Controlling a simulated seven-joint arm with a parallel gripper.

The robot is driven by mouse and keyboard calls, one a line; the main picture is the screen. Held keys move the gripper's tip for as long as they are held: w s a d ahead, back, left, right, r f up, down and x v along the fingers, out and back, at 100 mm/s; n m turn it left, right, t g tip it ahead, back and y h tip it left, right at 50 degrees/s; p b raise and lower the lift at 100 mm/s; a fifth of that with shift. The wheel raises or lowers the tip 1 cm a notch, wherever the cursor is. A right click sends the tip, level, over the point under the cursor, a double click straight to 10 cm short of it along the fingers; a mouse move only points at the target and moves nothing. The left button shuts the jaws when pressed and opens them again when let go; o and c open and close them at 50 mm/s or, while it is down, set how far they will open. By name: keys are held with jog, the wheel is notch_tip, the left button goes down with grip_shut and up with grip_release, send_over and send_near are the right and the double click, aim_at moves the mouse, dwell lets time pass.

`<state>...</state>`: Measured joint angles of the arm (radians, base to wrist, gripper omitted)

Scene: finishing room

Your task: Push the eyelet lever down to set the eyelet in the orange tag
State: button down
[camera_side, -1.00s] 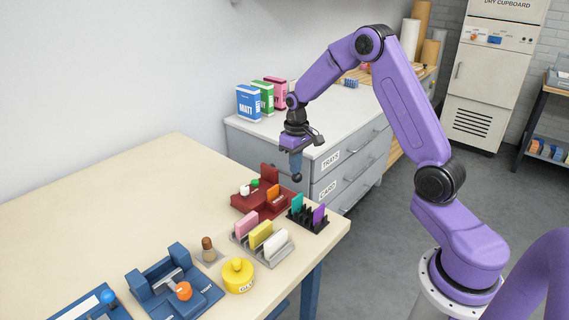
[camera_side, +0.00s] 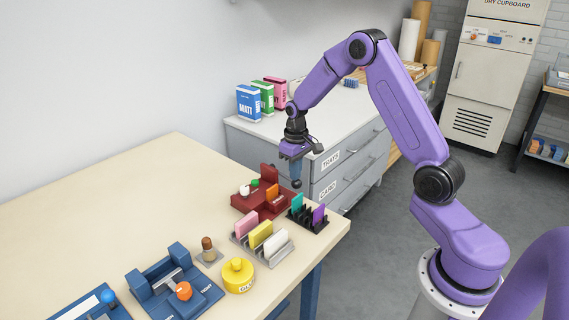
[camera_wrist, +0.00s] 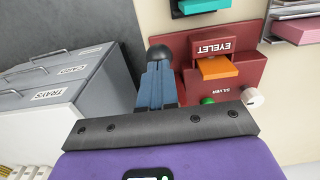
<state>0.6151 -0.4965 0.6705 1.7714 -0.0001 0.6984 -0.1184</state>
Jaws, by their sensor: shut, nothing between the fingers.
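The dark red eyelet press (camera_side: 246,203) stands near the table's far right corner. It also shows in the wrist view (camera_wrist: 250,74), with its EYELET label upside down. The orange tag (camera_side: 272,194) sits in it; it also shows in the wrist view (camera_wrist: 217,68). My gripper (camera_side: 296,178) is shut, pointing down beside the press. A dark ball (camera_wrist: 160,53) is right at its fingertips and also shows in the side view (camera_side: 297,184). I cannot tell whether the ball is the lever's knob. No lever arm is clearly visible.
A black rack (camera_side: 308,222) with teal and purple cards stands close in front of the press. A grey rack (camera_side: 270,258) with several cards is nearer. A green button (camera_wrist: 208,101) and white knob (camera_wrist: 253,97) are on the press. Grey drawers (camera_side: 346,165) stand behind.

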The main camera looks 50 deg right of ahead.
notch_tip(320, 180, up, 9)
jog(key=shift+w+r, duration=0.15)
jog(key=shift+w, duration=0.15)
dwell(1.2)
notch_tip(320, 180, up, 4)
dwell(0.7)
